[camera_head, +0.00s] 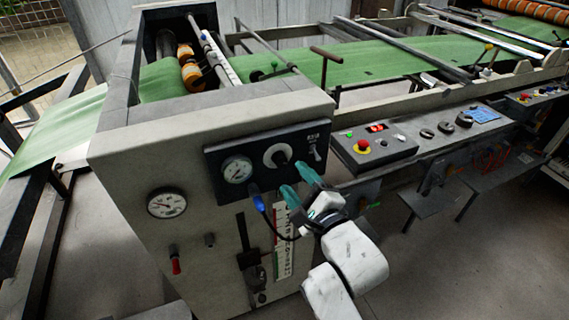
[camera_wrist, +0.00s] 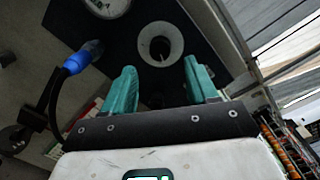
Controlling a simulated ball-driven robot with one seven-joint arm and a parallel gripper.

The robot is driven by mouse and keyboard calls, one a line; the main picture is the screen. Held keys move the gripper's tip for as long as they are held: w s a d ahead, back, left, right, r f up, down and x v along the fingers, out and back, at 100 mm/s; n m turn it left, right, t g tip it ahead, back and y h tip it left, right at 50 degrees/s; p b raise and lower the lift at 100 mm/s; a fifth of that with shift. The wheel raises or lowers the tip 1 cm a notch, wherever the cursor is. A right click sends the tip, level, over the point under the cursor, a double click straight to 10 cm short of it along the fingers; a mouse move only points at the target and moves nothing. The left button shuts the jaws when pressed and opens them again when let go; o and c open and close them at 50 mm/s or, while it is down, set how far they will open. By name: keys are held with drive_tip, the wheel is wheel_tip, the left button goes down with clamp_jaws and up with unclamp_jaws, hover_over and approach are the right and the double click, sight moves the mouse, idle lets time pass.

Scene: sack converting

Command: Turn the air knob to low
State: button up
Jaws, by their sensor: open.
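The air knob (camera_head: 278,157) is a dark knob on a round white dial, on a black panel (camera_head: 219,183) on the machine's grey end face. In the wrist view the knob (camera_wrist: 159,48) and its white dial lie just beyond the fingertips, between the two fingers. My gripper (camera_head: 298,183) has teal fingers, is open and empty, and is just below and to the right of the dial, apart from it as far as I can tell. In the wrist view my gripper (camera_wrist: 159,75) points at the panel. Marks on the dial are too small to read.
A pressure gauge (camera_head: 237,169) sits left of the dial, and a small toggle (camera_head: 317,152) sits right. A blue connector with a black hose (camera_head: 257,197) hangs below the gauge, close to my fingers. A console (camera_head: 374,146) with a red button stands to the right.

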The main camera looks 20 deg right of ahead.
sight(283, 163)
drive_tip(key=w, duration=0.6)
drive_tip(key=shift+a+p, duration=0.2)
drive_tip(key=shift+p, duration=0.15)
drive_tip(key=c, duration=1.1)
